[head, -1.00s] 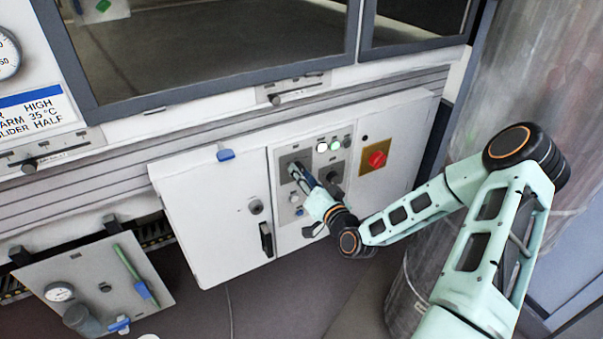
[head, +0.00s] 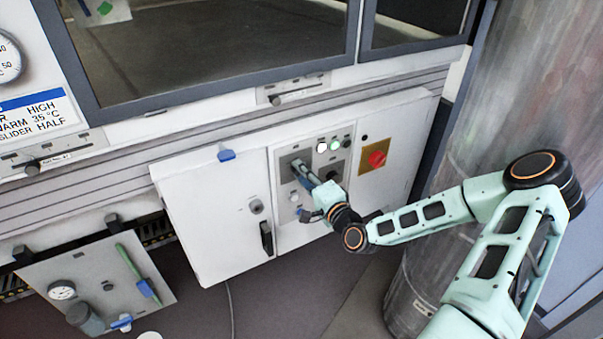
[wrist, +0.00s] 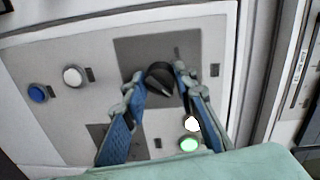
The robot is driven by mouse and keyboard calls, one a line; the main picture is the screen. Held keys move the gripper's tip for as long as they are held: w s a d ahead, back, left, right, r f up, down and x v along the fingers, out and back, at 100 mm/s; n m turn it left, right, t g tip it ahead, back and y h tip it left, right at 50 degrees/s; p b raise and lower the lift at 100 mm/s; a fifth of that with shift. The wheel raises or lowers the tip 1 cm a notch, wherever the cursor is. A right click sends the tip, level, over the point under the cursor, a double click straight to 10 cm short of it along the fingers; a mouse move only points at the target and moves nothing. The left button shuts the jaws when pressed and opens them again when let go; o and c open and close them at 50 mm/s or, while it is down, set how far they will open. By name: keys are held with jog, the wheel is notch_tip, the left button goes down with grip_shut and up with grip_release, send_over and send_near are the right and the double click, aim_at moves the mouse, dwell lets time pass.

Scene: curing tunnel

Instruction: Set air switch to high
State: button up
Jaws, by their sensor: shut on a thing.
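A dark round rotary switch (wrist: 161,79) sits on a dark grey plate (wrist: 132,50) in the wrist view. My gripper (wrist: 159,76) has its two blue-padded fingers on either side of this switch, shut on it. In the head view my gripper (head: 297,168) reaches the upper left of the control panel (head: 282,203) and hides most of that switch. The switch's labels are too small to read, and its pointer setting is unclear. A placard (head: 42,112) at the left reads HIGH, WARM 35 °C, SLIDER HALF.
A second dark knob (head: 335,170) is just right of my gripper. White and green lamps (head: 322,147) are above, and a red switch on a yellow plate (head: 377,158) is further right. A white door with a black handle (head: 266,238) is left. A large metal cylinder (head: 440,180) stands right.

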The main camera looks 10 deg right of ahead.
jog(key=shift+m, duration=0.3)
jog(key=o, duration=1.2)
jog(key=shift+c, duration=0.2)
jog(key=v, duration=1.2)
